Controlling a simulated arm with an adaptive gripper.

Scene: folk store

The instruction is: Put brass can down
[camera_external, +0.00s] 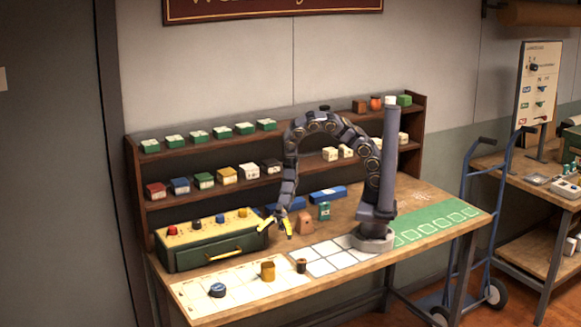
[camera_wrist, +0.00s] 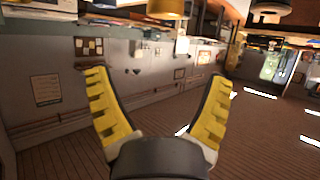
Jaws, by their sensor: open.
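The brass can (camera_external: 268,271) stands upright on the pale gridded mat (camera_external: 238,289) at the front of the bench. A gold-coloured round shape at the top edge of the wrist view (camera_wrist: 168,9) looks like the can, cut off by the frame. My gripper (camera_external: 277,226) is open, with its yellow fingers spread above the bench, behind the can and near the right end of the green box. In the wrist view, the space between my fingertips (camera_wrist: 156,80) is empty. The can is apart from my fingers.
A blue tin (camera_external: 217,290) stands left of the can, and a small dark pot (camera_external: 301,266) stands right of it. The green drawer box (camera_external: 212,241) with coloured knobs is behind left. A brown block (camera_external: 305,223) and green tin (camera_external: 324,211) stand right of my gripper.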

